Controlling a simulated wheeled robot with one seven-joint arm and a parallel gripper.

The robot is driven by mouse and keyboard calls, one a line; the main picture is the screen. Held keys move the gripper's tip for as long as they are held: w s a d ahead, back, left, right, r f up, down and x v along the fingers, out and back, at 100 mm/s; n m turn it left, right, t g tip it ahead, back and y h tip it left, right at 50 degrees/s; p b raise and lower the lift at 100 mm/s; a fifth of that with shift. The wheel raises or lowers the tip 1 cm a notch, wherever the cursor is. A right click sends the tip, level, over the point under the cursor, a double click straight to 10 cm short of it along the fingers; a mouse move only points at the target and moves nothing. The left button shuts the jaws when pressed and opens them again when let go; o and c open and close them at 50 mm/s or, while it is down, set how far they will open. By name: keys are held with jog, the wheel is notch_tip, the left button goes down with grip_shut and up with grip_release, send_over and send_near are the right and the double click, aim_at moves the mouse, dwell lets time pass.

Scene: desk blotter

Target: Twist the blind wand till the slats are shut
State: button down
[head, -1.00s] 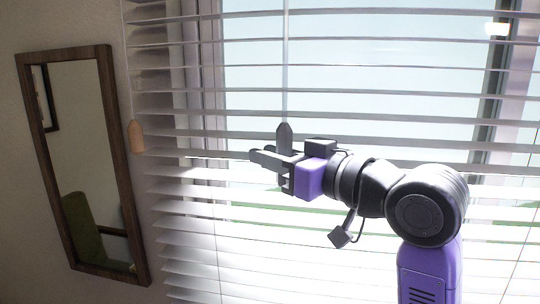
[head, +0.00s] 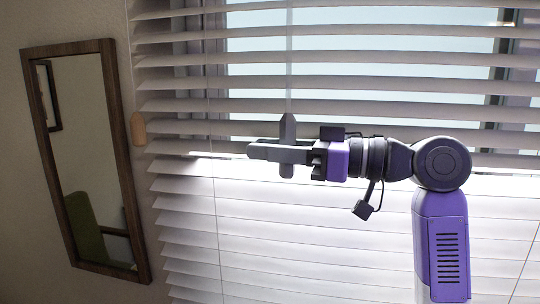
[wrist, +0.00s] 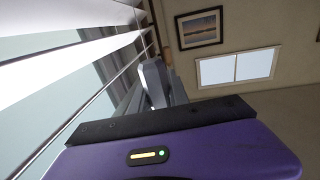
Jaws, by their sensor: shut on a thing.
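The blind wand is a thin pale rod (head: 289,65) hanging in front of the slats, with a dark grey pointed handle (head: 288,127) at its lower end. My gripper (head: 266,151) reaches in from the right and is shut on that handle, which sticks out above and below the fingers. In the wrist view the grey handle (wrist: 153,80) stands up just past the purple gripper body. The blind slats (head: 350,106) are partly tilted. Strips of window show between the upper slats, while the lower slats (head: 300,235) look bright with narrow or no visible gaps.
A wood-framed mirror (head: 120,170) hangs on the wall at left. A tan cord pull (head: 138,129) hangs by the blind's left edge, and thin cords run down the slats. The wrist view shows a framed picture (wrist: 200,28) and a far window (wrist: 236,68).

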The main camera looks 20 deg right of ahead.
jog(key=shift+s+a+n+g+y+b, duration=0.1)
jog(key=shift+n+g+y+b, duration=0.1)
jog(key=shift+n+g+y, duration=0.4)
jog(key=shift+s+n+g+y+b, duration=0.15)
jog(key=shift+n+g+y, duration=0.2)
jog(key=shift+g, duration=0.35)
jog(key=c, duration=1.5)
grip_release()
jog(key=shift+c, duration=0.2)
jog(key=b+v, duration=0.2)
jog(key=v, duration=0.5)
jog(key=shift+s+d, duration=0.15)
jog(key=shift+d, duration=0.15)
jog(key=shift+o, duration=0.2)
